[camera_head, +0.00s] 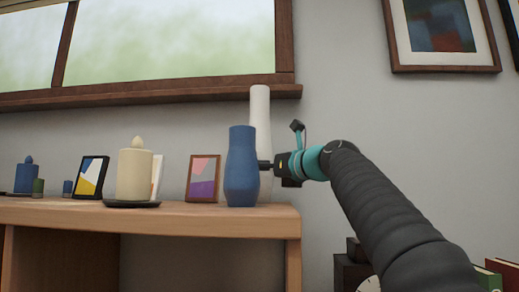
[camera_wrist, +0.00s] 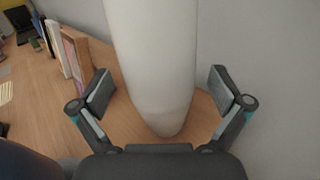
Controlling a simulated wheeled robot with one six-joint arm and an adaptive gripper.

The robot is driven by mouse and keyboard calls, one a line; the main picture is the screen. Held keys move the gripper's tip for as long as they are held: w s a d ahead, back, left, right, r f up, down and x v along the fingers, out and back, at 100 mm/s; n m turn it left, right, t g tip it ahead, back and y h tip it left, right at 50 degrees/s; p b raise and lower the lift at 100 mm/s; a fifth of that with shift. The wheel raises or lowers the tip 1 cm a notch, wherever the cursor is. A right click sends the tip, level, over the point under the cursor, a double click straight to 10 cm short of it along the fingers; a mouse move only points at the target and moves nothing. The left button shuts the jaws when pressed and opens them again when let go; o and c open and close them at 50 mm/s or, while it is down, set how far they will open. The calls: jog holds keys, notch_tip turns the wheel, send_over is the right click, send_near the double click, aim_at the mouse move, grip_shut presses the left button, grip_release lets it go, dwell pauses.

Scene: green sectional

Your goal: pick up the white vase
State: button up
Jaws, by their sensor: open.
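The tall white vase (camera_head: 260,104) stands upright near the right end of the wooden shelf top, partly hidden behind the blue vase in the head view. In the wrist view the white vase (camera_wrist: 155,70) rises between the two fingers of my gripper (camera_wrist: 162,90). The fingers are spread wide, with a gap on each side of the vase, so it is not held. In the head view my gripper (camera_head: 276,165) reaches in from the right at the vase's lower part. Its far finger is hidden behind the blue vase.
The blue vase (camera_head: 241,170) stands close in front and to the left. A small picture frame (camera_head: 203,179), a cream candle (camera_head: 135,175) and another frame (camera_head: 90,177) stand farther left on the wooden shelf top (camera_head: 60,215). The wall (camera_wrist: 265,60) is close on the right in the wrist view.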

jog(key=shift+x, duration=0.8)
jog(key=shift+c, duration=0.3)
jog(key=c, duration=1.6)
jog(key=shift+r, duration=0.15)
jog(key=shift+c, duration=1.2)
jog(key=shift+r, duration=0.1)
